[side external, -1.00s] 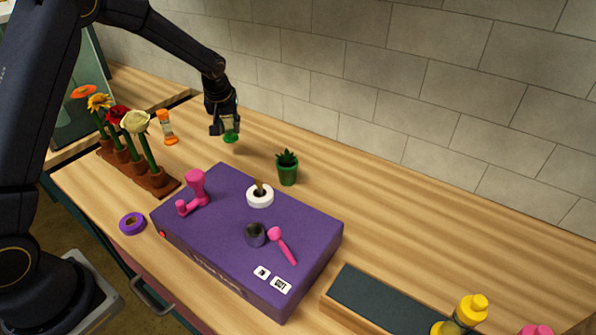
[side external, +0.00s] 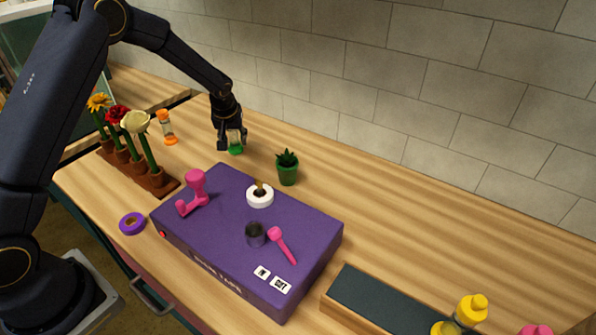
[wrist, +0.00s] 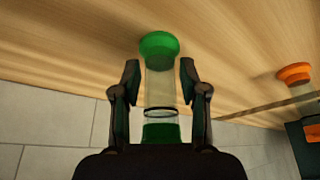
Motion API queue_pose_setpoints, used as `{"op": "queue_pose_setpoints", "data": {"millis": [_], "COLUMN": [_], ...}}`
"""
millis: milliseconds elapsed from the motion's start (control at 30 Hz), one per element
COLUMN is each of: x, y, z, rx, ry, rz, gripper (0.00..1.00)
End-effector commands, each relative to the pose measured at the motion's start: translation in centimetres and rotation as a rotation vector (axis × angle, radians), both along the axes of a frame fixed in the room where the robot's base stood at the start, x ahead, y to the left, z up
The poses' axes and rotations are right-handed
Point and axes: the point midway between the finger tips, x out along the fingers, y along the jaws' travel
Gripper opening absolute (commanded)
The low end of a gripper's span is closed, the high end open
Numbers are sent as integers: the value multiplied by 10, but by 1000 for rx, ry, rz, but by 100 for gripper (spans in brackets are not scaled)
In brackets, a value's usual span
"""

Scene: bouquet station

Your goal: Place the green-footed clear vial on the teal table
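The clear vial has a green foot and shows in the side view with its green end (side external: 236,150) low, above or near the wooden counter. In the wrist view the clear vial (wrist: 160,85) stands between my fingers, green at both ends. My gripper (side external: 231,137) is closed around its clear middle; the fingers also show in the wrist view (wrist: 160,75). Whether the foot touches the counter is unclear. A dark teal-grey slab with a wooden edge (side external: 380,297) lies at the lower right; I cannot tell whether it is the teal table.
A purple box (side external: 215,235) bears pink tools, a white ring and a dark cup. A small potted plant (side external: 287,168) stands right of my gripper. An orange-ended vial (side external: 167,127) and potted flowers (side external: 135,150) are left.

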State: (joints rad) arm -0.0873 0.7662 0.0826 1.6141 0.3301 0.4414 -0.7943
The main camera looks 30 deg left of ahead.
Motion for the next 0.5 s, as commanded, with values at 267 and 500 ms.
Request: {"op": "queue_pose_setpoints", "data": {"millis": [267, 500], "x": [0, -2], "y": [0, -2], "z": [0, 12], "rx": [0, 0], "ry": [0, -1], "rz": [0, 0], "gripper": [56, 56]}}
